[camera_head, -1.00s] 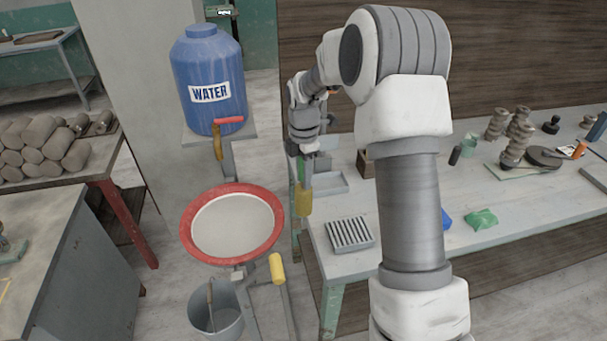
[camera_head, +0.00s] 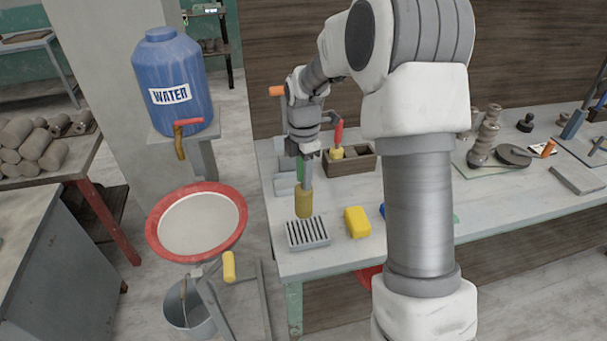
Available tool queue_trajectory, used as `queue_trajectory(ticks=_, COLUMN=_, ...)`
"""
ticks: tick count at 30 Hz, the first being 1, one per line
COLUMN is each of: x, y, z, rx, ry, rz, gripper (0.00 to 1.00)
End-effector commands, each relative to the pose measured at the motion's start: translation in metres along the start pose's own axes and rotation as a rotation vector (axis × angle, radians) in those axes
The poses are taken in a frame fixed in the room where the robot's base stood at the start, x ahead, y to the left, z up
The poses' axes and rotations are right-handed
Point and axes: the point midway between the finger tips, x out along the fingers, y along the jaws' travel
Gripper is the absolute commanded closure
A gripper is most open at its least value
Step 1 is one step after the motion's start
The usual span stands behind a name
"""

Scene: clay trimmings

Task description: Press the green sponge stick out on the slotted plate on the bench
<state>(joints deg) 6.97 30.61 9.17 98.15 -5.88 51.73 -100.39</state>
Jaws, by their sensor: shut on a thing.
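My gripper (camera_head: 304,152) is shut on the upright sponge stick (camera_head: 304,203) and points down. The stick's grey shaft hangs below the jaws and ends in an olive-yellow sponge head. A narrow green strip shows beside the shaft; I cannot tell whether it is part of the stick. The slotted plate (camera_head: 309,246) is a grey block with dark parallel slots, lying near the bench's front left corner. The sponge head's lower end appears at the plate's back edge; I cannot tell whether it touches.
On the bench (camera_head: 350,259), a yellow block (camera_head: 357,222) lies right of the plate. A wooden box (camera_head: 349,165) with a red-handled tool stands behind. A red-rimmed basin (camera_head: 152,222) stands left of the bench, below a blue water tank (camera_head: 173,82).

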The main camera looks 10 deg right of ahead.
Motion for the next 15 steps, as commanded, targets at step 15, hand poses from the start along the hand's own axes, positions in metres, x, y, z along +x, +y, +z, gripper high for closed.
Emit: queue_trajectory(ticks=15, x=0.015, y=-0.002, z=-0.001, rx=0.0, ry=0.0, rz=-0.001, gripper=1.0)
